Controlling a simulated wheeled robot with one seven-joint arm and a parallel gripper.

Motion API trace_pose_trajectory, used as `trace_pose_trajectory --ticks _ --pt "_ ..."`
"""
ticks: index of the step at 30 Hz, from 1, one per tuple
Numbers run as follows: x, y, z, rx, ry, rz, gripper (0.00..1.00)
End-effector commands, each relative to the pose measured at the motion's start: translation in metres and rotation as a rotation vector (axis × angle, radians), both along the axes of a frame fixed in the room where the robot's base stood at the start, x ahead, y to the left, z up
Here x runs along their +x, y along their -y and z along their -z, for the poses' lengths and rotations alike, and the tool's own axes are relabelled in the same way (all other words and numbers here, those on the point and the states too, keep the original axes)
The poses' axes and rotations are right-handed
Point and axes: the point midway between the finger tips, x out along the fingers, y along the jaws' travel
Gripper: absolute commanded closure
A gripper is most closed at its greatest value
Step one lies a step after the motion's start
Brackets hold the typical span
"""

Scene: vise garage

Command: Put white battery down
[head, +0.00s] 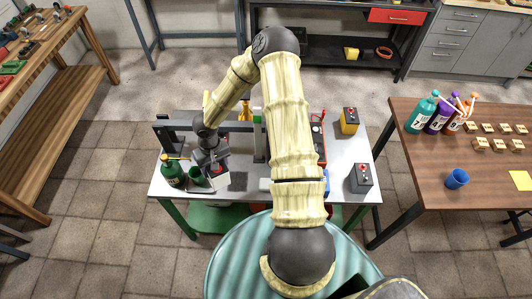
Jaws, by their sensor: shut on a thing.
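The white battery (219,183) is a small white box with a dark top and a red spot, at the left part of the metal-topped worktable (240,185). My gripper (215,168) is over it, shut on its top, and hides part of it. The battery hangs over or rests near the table's front left; I cannot tell whether its underside touches the table. A dark shadow lies just right of it.
A green bottle (173,173) and a green cup (195,175) stand close left of the battery. A yellow-and-black battery (349,121) and a dark grey one (361,178) stand at the table's right. A wooden table (425,185) with bottles is further right.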

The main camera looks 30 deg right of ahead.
Motion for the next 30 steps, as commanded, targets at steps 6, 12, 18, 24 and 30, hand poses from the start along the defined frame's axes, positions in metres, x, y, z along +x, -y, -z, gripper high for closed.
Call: trace_pose_trajectory --ticks 6,12,18,24,30 --pt "-0.015 0.011 0.049 -0.021 0.014 0.117 1.00" --pt "-0.032 0.022 0.082 -0.037 0.027 0.242 1.00" --pt "-0.050 0.033 0.111 -0.058 0.034 0.377 1.00" --pt "-0.067 0.038 0.131 -0.076 0.039 0.498 1.00" --pt "-0.074 0.040 0.133 -0.081 0.040 0.555 1.00"
